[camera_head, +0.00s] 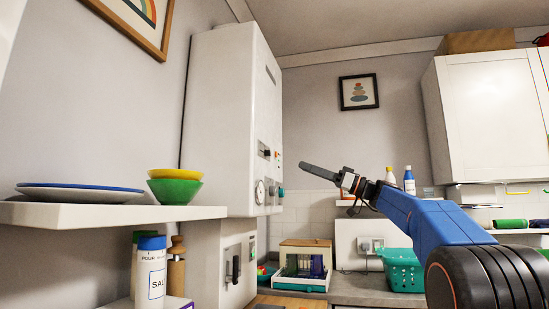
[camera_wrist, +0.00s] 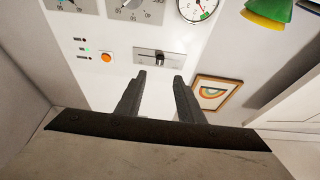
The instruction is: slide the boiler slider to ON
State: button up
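The white boiler (camera_head: 228,115) hangs on the wall left of centre in the head view. Its slider (camera_head: 264,152) is a small dark knob on the side panel. In the wrist view the slider (camera_wrist: 159,56) sits in a horizontal slot on a grey plate; its labels are too small to read. My gripper (camera_head: 304,165) is to the right of the boiler panel in the head view, pointing left towards it. In the wrist view my gripper (camera_wrist: 160,76) is open and empty. Its two fingertips appear below the slider plate, apart from the knob.
Beside the slider in the wrist view are an orange button (camera_wrist: 106,57), dials (camera_wrist: 136,8) and a round gauge (camera_wrist: 198,7). A shelf (camera_head: 100,213) with plates and bowls (camera_head: 175,190) stands left of the boiler. A teal basket (camera_head: 403,272) sits on the counter below.

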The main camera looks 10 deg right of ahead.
aim_at(268, 152)
jog(key=x, duration=1.2)
jog(key=shift+w+a+r, duration=0.15)
jog(key=shift+a+r, duration=0.05)
jog(key=shift+a, duration=0.1)
grip_shut()
